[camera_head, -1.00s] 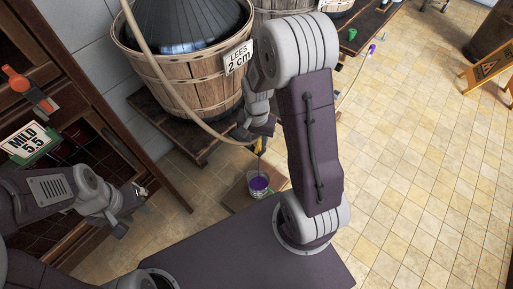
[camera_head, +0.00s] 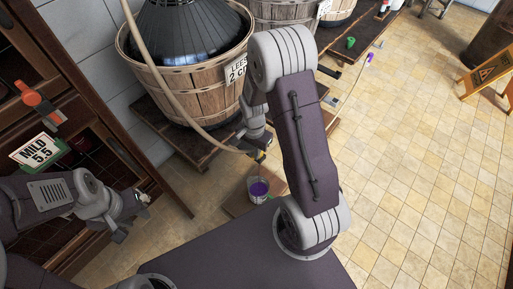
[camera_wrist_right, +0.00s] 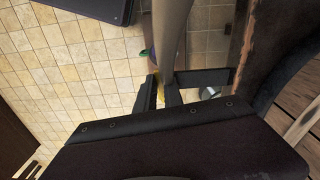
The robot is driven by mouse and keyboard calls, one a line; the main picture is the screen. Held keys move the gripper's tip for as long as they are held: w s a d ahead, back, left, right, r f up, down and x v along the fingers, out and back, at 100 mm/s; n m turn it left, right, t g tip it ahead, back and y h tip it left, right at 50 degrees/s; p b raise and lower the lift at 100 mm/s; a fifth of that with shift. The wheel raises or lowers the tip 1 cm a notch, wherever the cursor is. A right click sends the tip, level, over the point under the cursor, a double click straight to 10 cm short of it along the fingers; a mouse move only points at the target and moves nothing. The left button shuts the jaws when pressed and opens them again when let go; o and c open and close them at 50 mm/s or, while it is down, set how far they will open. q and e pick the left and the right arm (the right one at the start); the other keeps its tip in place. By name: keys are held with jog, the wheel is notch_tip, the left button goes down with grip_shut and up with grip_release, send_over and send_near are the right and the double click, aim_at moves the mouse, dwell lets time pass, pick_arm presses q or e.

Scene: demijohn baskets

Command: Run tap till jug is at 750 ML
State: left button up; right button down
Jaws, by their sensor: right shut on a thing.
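The jug (camera_head: 258,190) is a small clear vessel with purple liquid in it, standing upright on a low wooden board. Its scale marks are too small to read. A tan hose (camera_head: 187,112) runs from the big demijohn down to a small tap with a yellow part (camera_head: 261,156), above the jug. My right gripper (camera_head: 257,143) is shut at the tap; its fingers, the hose and the yellow part show in the right wrist view (camera_wrist_right: 160,92), where the grip is partly hidden. My left gripper (camera_head: 132,213) is open and empty, away from the jug.
A demijohn (camera_head: 190,35) sits in a slatted basket (camera_head: 185,85) with a "LEES 2 cm" label, on a wooden bench. A cabinet with a "MILD 5.5" sign (camera_head: 37,146) stands at the left.

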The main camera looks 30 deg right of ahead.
jog(key=shift+w+a+r+m+p, duration=0.1)
jog(key=shift+w+r+m+p, duration=0.15)
jog(key=shift+m, duration=0.35)
jog(key=shift+f+m, duration=0.25)
jog(key=shift+m, duration=0.15)
jog(key=c, duration=1.4)
grip_release()
jog(key=shift+c, duration=0.2)
pick_arm(q)
jog(key=shift+r, duration=0.85)
